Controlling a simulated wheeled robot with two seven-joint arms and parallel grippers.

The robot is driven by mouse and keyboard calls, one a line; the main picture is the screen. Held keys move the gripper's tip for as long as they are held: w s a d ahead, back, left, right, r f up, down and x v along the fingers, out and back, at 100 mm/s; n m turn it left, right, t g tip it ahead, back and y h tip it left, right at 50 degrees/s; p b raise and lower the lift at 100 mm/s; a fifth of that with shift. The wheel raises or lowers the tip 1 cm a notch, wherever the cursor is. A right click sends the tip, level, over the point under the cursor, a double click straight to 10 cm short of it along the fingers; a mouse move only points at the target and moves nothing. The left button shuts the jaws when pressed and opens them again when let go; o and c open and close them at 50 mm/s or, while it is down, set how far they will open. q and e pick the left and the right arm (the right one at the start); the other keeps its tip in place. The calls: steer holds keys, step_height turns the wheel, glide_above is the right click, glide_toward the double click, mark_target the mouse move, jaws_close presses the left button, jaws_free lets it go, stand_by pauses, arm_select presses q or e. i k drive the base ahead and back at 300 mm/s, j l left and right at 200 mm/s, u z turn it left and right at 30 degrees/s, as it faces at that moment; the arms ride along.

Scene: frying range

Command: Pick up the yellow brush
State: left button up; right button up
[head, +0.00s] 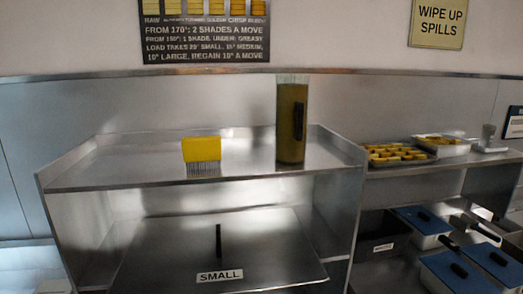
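The yellow brush (201,150) stands on the upper steel shelf (120,165), left of the shelf's middle. Its yellow block is on top and its pale bristles point down to the shelf surface. Nothing touches it from the sides. Neither of my grippers shows in the head view.
A tall, clear container of dark yellow-green liquid (287,135) with a black handle stands right of the brush. Below is a steel lid (260,245) labelled SMALL with an upright black handle. Trays of yellow pieces (397,153) and blue-lidded bins (455,270) are at right.

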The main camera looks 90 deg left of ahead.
mark_target(196, 149)
steer(key=u, duration=3.1)
